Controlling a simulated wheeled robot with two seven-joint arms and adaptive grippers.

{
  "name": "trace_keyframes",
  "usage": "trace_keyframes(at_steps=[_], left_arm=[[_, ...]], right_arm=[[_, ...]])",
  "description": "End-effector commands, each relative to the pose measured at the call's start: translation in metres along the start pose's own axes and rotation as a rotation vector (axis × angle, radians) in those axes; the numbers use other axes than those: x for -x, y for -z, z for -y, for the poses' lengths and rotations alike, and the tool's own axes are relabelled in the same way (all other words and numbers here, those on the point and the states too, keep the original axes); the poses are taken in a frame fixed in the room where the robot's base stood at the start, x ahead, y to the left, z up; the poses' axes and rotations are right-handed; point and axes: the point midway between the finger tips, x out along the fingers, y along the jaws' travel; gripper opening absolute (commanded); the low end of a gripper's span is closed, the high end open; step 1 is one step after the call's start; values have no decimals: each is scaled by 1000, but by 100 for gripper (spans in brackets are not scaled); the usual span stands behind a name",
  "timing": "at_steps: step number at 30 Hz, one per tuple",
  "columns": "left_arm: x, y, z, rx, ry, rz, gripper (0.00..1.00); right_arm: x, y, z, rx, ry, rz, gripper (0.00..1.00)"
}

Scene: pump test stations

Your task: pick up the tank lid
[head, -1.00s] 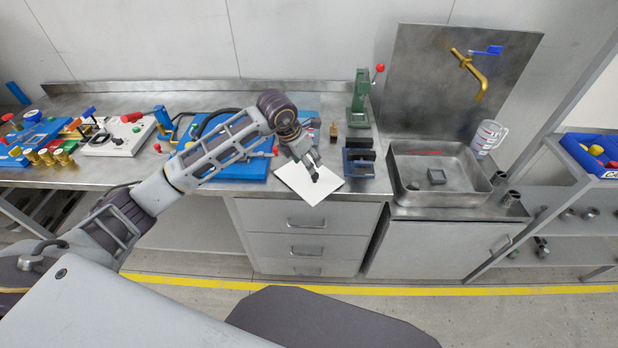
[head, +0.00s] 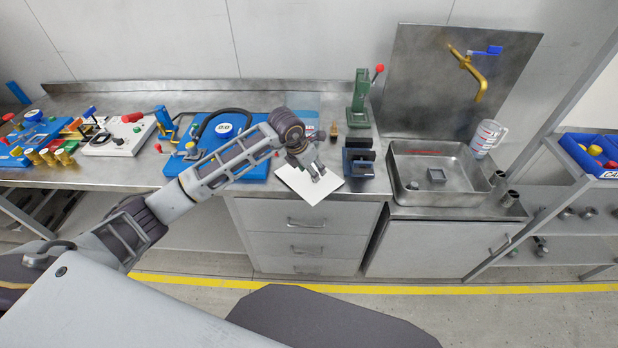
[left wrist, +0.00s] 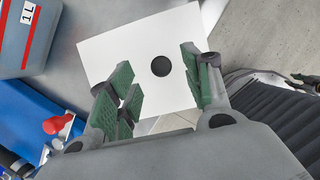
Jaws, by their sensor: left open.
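The tank lid, seemingly the white square plate (head: 296,181), lies at the front edge of the steel bench and juts out over it. In the left wrist view the white plate (left wrist: 118,52) has a dark round spot at its middle; I cannot tell if it is a knob or a hole. My left gripper (head: 318,174) is over the plate. In the left wrist view its green-padded fingers (left wrist: 160,92) are apart, one on each side of the dark spot, with nothing between them. My right gripper is not in view.
A bluish tank marked 1 L (left wrist: 28,38) is beside the plate. A blue pump board (head: 257,172) is to the left, a dark blue vise-like fixture (head: 358,163) to the right. A green press (head: 360,98) stands behind, a sink (head: 440,198) further right.

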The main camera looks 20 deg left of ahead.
Motion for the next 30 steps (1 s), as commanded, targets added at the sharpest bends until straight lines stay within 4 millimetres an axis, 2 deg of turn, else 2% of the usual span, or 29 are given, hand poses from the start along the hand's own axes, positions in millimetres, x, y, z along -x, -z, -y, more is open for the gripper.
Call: trace_keyframes(at_steps=[13,29,30], left_arm=[[-41,0,1,1,2,-1,50],[-44,1,1,0,0,-1,50],[-44,1,1,0,0,-1,46]], right_arm=[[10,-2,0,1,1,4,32],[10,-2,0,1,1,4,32],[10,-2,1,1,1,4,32]])
